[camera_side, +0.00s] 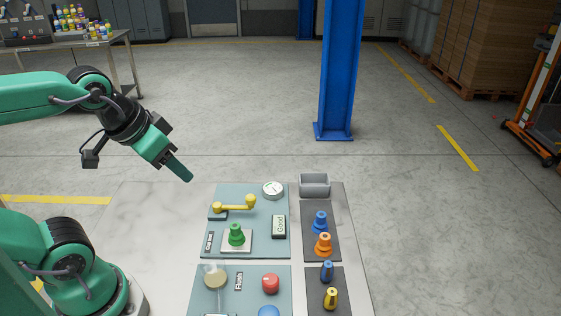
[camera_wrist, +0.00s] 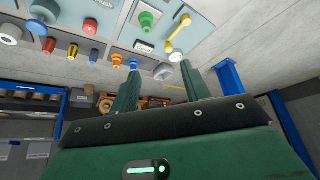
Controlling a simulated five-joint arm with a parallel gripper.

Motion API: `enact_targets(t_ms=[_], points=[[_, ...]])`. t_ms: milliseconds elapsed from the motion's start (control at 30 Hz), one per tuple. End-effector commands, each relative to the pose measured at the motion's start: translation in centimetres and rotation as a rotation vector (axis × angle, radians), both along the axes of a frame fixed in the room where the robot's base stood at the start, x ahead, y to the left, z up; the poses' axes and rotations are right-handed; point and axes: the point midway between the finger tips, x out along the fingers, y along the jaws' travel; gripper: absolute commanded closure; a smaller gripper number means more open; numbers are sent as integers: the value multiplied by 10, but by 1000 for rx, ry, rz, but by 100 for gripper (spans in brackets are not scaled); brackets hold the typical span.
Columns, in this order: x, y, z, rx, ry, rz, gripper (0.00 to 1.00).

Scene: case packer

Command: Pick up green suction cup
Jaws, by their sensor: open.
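The green suction cup (camera_side: 236,235) stands upright on a small white square plate (camera_side: 245,247) on the upper teal panel. It also shows at the top of the wrist view (camera_wrist: 146,20). My gripper (camera_side: 184,174) is above the table's far left part, up and to the left of the green cup in the side view, well apart from it. In the wrist view my gripper (camera_wrist: 158,80) shows its two fingers spread with nothing between them.
A yellow crank (camera_side: 235,206) and a round gauge (camera_side: 273,190) are beyond the green cup. Blue (camera_side: 320,222) and orange (camera_side: 323,244) suction cups stand on the dark panel to the right. A grey bin (camera_side: 314,186) is behind them. The table's left part is clear.

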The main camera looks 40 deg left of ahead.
Motion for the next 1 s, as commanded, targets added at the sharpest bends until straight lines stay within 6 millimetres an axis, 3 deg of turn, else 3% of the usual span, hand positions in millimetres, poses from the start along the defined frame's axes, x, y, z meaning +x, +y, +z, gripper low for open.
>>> enact_targets(t_ms=[667,1000], points=[[1,0,0,-2,2,4,53],[17,-3,-13,-70,77,131,53]])
